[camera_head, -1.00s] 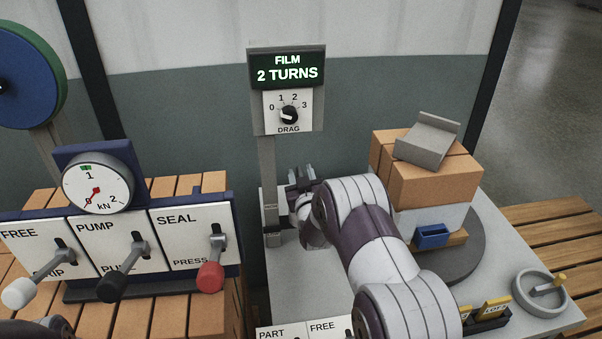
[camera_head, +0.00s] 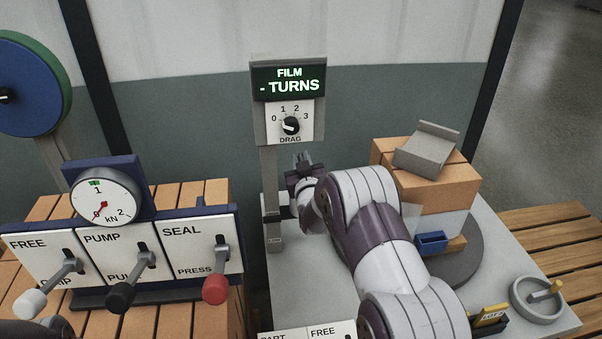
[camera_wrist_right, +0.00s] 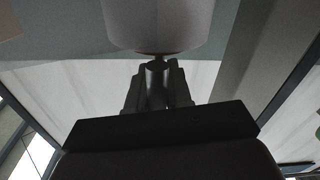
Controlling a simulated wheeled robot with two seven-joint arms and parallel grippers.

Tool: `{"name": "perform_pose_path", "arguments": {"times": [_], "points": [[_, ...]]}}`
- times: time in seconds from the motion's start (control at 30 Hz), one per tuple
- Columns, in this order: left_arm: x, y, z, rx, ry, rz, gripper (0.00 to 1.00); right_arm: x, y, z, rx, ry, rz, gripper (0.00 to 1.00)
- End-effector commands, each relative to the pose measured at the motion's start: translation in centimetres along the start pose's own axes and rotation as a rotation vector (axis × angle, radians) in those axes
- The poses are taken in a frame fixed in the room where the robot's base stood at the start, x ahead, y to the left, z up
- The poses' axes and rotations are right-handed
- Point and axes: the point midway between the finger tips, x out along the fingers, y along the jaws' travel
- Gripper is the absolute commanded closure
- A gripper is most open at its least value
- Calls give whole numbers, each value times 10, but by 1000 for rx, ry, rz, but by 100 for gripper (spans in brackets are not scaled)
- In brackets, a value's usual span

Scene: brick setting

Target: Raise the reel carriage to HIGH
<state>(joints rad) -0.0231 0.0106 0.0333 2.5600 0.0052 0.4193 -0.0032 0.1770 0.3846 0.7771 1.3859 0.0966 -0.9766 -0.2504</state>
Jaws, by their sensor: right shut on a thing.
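The reel carriage shows as a dark bracket (camera_head: 272,217) around the grey upright post (camera_head: 271,185), with a small mark on the post below it. The roll of film on it is mostly hidden behind my right arm. My right gripper (camera_head: 299,166) is beside the post, right of it and above the bracket. In the right wrist view, its fingers (camera_wrist_right: 157,88) are shut on a grey rod-like handle (camera_wrist_right: 157,72) beneath a pale cylinder (camera_wrist_right: 158,22). A dark part of me at the lower left may be my left arm; its jaws cannot be made out.
A display (camera_head: 290,83) reads "FILM - TURNS" above a drag dial (camera_head: 291,125). A lever panel (camera_head: 125,250) with a gauge (camera_head: 105,198) stands left.

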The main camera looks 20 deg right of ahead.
Motion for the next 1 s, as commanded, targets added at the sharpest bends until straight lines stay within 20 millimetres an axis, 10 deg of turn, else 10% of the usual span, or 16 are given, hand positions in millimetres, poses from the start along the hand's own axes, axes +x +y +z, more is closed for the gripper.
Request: {"name": "perform_pose_path", "arguments": {"times": [0.2, 0.57, 0.6, 0.67, 1.0], "points": [[-14, 0, -2, 0, 0, 0, 55, 0, 10, -45, 0, 9, 6, 100], [-14, 0, -2, 0, 0, 0, 55, 1, 12, -51, 1, 13, 7, 100], [-14, 0, -2, 0, 0, 0, 55, 1, 12, -52, 1, 14, 7, 74], [-14, 0, -2, 0, 0, 0, 55, 1, 12, -51, 1, 13, 7, 60], [-13, 0, -1, 0, 0, 0, 55, -4, 10, -47, 0, 6, 3, 60]]}}
